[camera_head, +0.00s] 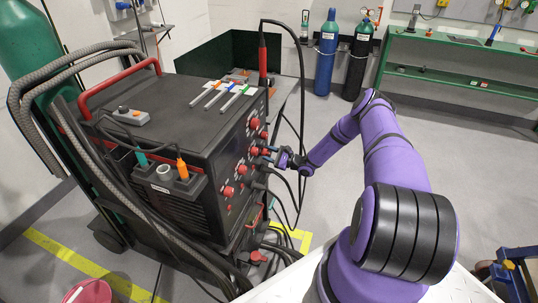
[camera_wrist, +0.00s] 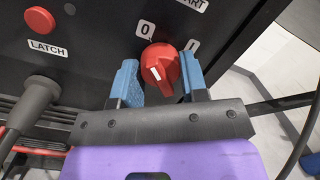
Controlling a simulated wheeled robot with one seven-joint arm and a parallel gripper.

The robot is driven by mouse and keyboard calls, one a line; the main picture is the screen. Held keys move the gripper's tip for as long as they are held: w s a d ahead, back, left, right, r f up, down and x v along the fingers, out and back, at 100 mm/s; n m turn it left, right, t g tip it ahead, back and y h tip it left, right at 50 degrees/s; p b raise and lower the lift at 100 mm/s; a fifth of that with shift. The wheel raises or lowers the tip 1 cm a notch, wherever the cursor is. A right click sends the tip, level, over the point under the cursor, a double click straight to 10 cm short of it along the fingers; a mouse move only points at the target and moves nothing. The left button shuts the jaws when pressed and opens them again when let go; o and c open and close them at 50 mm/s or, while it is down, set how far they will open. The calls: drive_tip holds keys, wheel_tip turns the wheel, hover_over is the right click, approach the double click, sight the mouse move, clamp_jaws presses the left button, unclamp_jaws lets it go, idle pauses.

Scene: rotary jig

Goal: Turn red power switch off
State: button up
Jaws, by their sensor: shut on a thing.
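The red power switch (camera_wrist: 160,66) is a round rotary knob with a short white mark, on the black front panel. White labels "0" (camera_wrist: 146,29) and "I" (camera_wrist: 192,45) sit above it, to the left and right. My gripper (camera_wrist: 162,80) has its blue fingers on either side of the knob and is shut on it. In the head view, my gripper (camera_head: 269,154) reaches the front panel of the black welding machine (camera_head: 175,85) from the right. The switch is hard to single out there among several red knobs.
A red button (camera_wrist: 40,19) with a "LATCH" label (camera_wrist: 48,47) and a thick cable plug (camera_wrist: 35,98) are left of the switch. Black cables (camera_head: 290,120) hang beside my gripper. Blue and black gas cylinders (camera_head: 326,60) and a green shelf (camera_head: 465,75) stand behind. Grey floor is open between.

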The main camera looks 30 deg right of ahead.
drive_tip(key=shift+f, duration=0.1)
drive_tip(key=o, duration=0.9)
drive_tip(key=v, duration=1.1)
